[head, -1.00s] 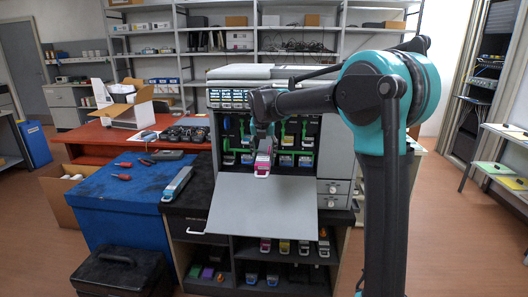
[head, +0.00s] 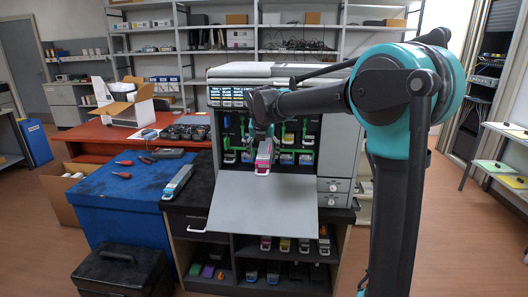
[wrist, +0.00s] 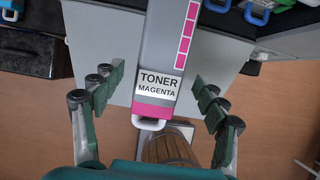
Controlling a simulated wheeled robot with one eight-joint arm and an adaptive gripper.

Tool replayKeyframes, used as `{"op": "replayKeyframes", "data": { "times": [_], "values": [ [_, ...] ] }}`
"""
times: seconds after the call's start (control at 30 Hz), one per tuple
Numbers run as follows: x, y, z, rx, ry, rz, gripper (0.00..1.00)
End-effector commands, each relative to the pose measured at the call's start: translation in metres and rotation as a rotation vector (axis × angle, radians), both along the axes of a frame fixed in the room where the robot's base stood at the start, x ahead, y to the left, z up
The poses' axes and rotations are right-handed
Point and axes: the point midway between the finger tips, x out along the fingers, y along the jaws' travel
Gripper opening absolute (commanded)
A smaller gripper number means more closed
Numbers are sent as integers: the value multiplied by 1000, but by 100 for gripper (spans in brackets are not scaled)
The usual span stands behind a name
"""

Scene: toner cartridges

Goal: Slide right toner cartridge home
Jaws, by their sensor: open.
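A grey toner cartridge with a magenta end (head: 264,157) sticks out of the open front of the printer (head: 332,140), above the lowered grey door (head: 262,205). In the wrist view its label reads "TONER MAGENTA" (wrist: 158,85), with a white handle at its near end. My gripper (wrist: 158,95) is open, with one green-padded finger on each side of the cartridge and a clear gap to both. The gripper also shows in the head view (head: 262,132), just above and behind the cartridge's near end. The cartridge's far end is hidden inside the printer.
Other cartridges (head: 286,158) and green levers (head: 304,132) sit inside the bay beside it. A blue-ended cartridge (head: 178,182) lies on the dark bench at left. Several spare cartridges stand on the shelf below. A blue table (head: 110,205) holds screwdrivers.

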Motion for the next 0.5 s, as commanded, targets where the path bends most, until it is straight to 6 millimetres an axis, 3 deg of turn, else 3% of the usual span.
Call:
{"op": "replayKeyframes", "data": {
  "times": [0.5],
  "values": [
    [-9, 0, 9, 0, 0, 0, 73]
  ]
}}
